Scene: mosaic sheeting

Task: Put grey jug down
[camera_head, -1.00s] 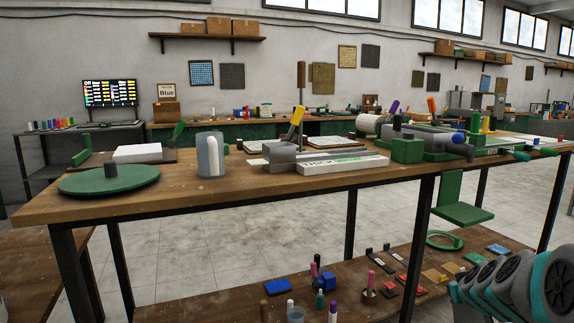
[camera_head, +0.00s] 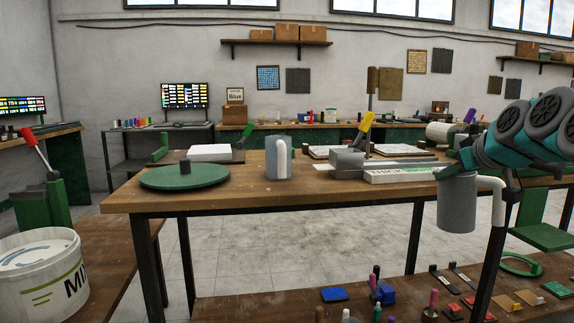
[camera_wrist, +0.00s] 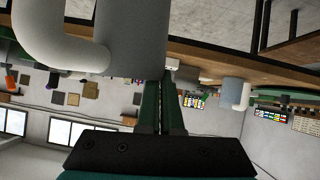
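A grey jug (camera_head: 457,205) with a white handle hangs upright from my gripper (camera_head: 464,172), in front of the workbench's front edge at the right of the head view. In the wrist view the held jug (camera_wrist: 133,38) fills the top left, and my gripper's green fingers (camera_wrist: 163,88) are close together at its wall. The exact contact is partly hidden. A second grey jug (camera_head: 278,160) with a white handle stands upright on the workbench (camera_head: 240,199), apart from my gripper; it also shows in the wrist view (camera_wrist: 232,92).
A green turntable (camera_head: 184,178) is left of the standing jug. A grey block with a yellow-handled tool (camera_head: 348,158) and a long white box (camera_head: 400,174) are to its right. Bare wood lies in front of them. A white bucket (camera_head: 42,275) is at lower left.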

